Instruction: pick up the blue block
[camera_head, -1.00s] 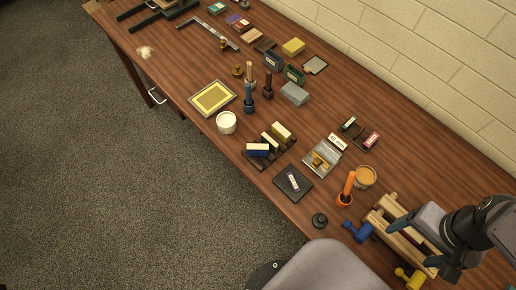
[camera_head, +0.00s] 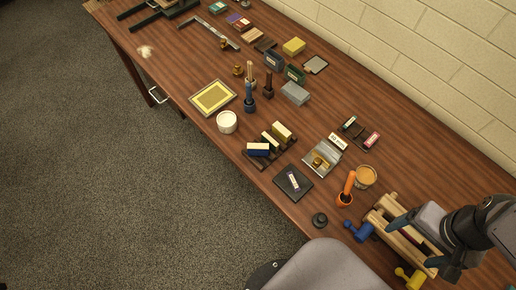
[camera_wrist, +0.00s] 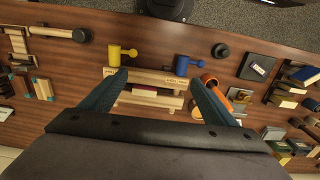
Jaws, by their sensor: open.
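The blue block (camera_head: 257,152) has a pale top and sits at the front-left end of a dark rack (camera_head: 284,150), beside a green and a yellow block. In the wrist view, a blue block with a pale face (camera_wrist: 303,74) shows at the right edge, partly cut off. My gripper (camera_head: 424,247) is at the bottom right of the head view, far from the rack. It is open and empty, its fingers above a wooden press-like frame (camera_wrist: 150,84) in the wrist view.
A dark slab (camera_head: 293,183) and a metal tray (camera_head: 322,158) lie near the rack. A white cup (camera_head: 227,122) stands left of it.

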